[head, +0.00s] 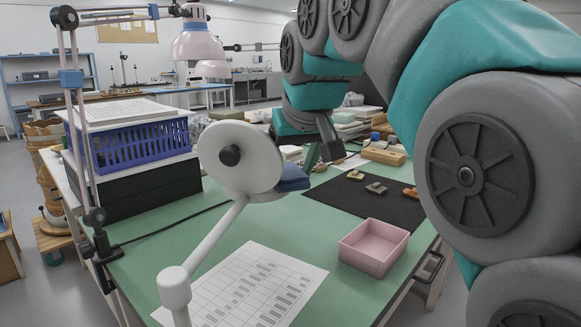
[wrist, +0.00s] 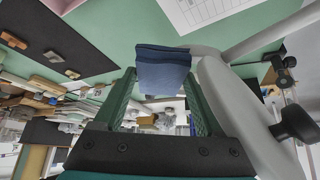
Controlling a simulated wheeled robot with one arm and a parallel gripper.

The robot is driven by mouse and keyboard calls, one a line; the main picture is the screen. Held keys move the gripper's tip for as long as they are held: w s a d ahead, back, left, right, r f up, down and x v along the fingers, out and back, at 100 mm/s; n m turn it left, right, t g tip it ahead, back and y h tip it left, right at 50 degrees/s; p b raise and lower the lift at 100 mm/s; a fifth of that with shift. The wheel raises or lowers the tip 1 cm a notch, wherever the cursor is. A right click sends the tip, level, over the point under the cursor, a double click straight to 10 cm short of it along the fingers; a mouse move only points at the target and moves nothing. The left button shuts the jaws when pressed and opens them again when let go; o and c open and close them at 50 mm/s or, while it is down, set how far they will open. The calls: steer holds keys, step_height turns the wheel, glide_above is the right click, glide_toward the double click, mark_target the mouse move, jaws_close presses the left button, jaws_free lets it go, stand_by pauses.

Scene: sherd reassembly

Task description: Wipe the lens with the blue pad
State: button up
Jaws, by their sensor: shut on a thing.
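My gripper (head: 310,158) is shut on the blue pad (head: 292,180), a folded dark blue cloth-like block, which also shows between the green fingers in the wrist view (wrist: 163,72). The lens head (head: 238,160) is a white round housing with a black knob, on a white jointed arm, left of my gripper. The pad is at the right lower edge of this housing, partly behind it. In the wrist view the white housing (wrist: 235,115) is close on the right of the pad. The glass itself is hidden, and I cannot tell whether the pad touches it.
A pink box (head: 373,248) and a printed sheet (head: 258,288) lie on the green table. A black mat (head: 350,199) bears several small sherds. A blue basket (head: 135,143) stands at left. A pink lamp (head: 198,40) hangs above. Bare table shows around the sheet.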

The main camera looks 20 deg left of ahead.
steer(key=s+d, duration=0.1)
steer(key=d, duration=0.5)
steer(key=shift+b, duration=0.4)
steer(key=shift+r, duration=0.1)
step_height(320, 180, up, 6)
steer(key=p, duration=0.3)
stand_by(0.5)
steer(key=shift+r, duration=0.1)
steer(key=shift+r, duration=1.4)
